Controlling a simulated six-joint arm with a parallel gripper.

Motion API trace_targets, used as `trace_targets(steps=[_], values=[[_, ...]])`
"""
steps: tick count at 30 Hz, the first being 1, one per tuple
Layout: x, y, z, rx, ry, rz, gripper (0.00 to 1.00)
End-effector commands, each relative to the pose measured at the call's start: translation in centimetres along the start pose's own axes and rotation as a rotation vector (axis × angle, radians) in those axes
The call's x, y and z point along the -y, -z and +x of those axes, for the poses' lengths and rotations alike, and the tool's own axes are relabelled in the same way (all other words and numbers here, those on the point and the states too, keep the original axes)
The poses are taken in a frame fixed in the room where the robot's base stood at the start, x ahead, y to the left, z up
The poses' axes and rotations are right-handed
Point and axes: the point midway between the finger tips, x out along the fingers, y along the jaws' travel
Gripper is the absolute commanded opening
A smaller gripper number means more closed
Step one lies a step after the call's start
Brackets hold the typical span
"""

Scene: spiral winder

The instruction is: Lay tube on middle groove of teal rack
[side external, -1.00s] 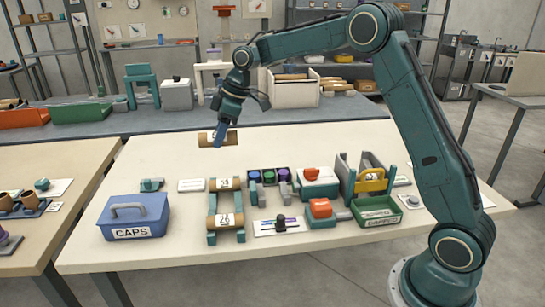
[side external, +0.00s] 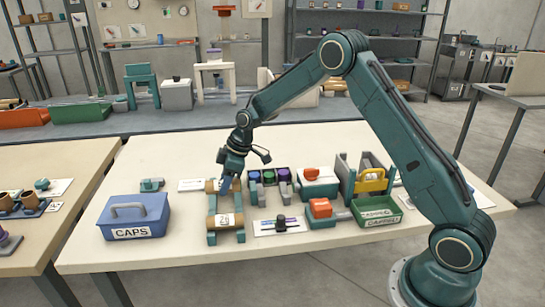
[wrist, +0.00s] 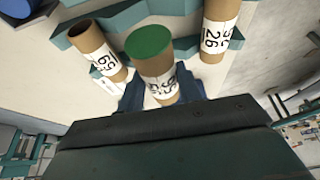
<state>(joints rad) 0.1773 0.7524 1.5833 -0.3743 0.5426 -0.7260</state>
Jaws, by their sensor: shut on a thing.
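The teal rack (side external: 212,238) stands on the pale table; its edges also show in the wrist view (wrist: 187,48). A brown tube labelled 26 (wrist: 214,38) lies across its front end and shows in the side view (side external: 224,221). Another brown labelled tube (wrist: 98,50), with an open end, lies at the other end. My gripper (side external: 226,183) is low over the rack, its blue fingers shut on a brown tube with a green end (wrist: 155,65). In the wrist view this tube is between the other two. Whether it touches the rack is hidden.
A blue CAPS box (side external: 135,220) stands left of the rack. A block with purple, green and blue caps (side external: 269,177) is close on the right. A small tool on a white card (side external: 280,226) lies at front right. Red-topped stands and a green tray (side external: 377,211) are farther right.

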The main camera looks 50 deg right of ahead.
Motion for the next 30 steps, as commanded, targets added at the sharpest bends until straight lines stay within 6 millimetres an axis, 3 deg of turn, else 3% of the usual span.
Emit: trace_targets(steps=[8, 19, 30], values=[[0.0, -0.2, 0.5, 0.0, 0.0, 0.0, 0.14], [0.0, -1.6, 3.9, 0.0, 0.0, 0.0, 0.14], [0.0, -1.7, 4.1, 0.0, -0.001, 0.0, 0.14]])
